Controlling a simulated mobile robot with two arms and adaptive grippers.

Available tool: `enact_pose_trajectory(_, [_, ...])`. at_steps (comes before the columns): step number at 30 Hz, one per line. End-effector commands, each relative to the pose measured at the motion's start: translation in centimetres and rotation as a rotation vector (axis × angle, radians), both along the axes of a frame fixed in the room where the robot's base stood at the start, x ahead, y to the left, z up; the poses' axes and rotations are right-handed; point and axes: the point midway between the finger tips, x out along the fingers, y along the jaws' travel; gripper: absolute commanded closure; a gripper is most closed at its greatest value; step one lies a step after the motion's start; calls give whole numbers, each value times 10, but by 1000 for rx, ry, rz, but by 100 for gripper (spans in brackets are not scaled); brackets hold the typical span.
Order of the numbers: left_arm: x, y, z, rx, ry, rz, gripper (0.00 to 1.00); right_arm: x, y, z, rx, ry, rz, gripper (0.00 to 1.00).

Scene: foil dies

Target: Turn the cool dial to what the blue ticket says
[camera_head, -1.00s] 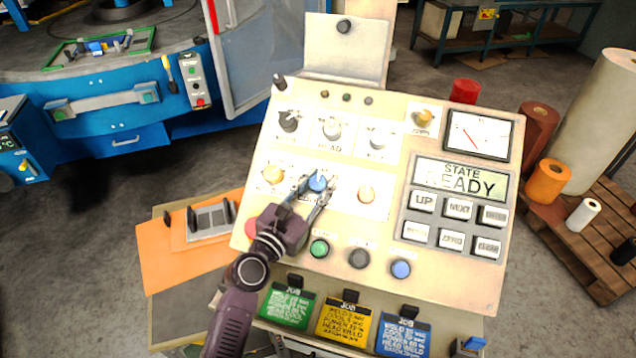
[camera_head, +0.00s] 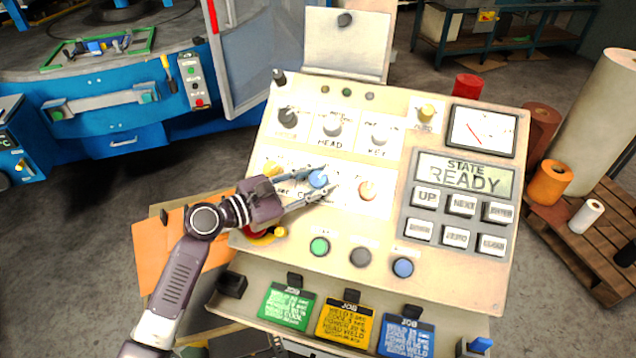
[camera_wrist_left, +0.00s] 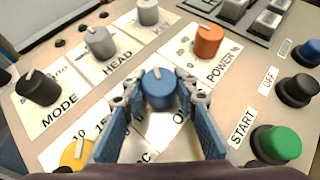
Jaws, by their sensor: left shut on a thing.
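The blue dial (camera_head: 318,178) sits in the middle of the lower dial row on the cream control panel, and it also shows in the left wrist view (camera_wrist_left: 158,88). My left gripper (camera_head: 321,179) reaches in from the left, with its fingers shut on the blue dial, one on each side. The dial's white pointer line shows in the wrist view, but its label is partly hidden by the fingers. The blue ticket (camera_head: 406,336) hangs at the panel's front right, its small print hard to read. My right gripper is not in view.
A yellow dial (camera_wrist_left: 76,154) and an orange dial (camera_head: 367,190) flank the blue one. Grey dials stand above. Green (camera_head: 319,246), grey and blue buttons lie below. Green (camera_head: 286,306) and yellow tickets (camera_head: 346,319) hang beside the blue one. The display (camera_head: 464,176) reads READY.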

Motion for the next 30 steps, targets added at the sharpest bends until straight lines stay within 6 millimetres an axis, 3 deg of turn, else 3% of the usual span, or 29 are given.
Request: enact_pose_trajectory(30, [2, 0, 3, 490, -151, -735, 97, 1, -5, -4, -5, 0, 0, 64])
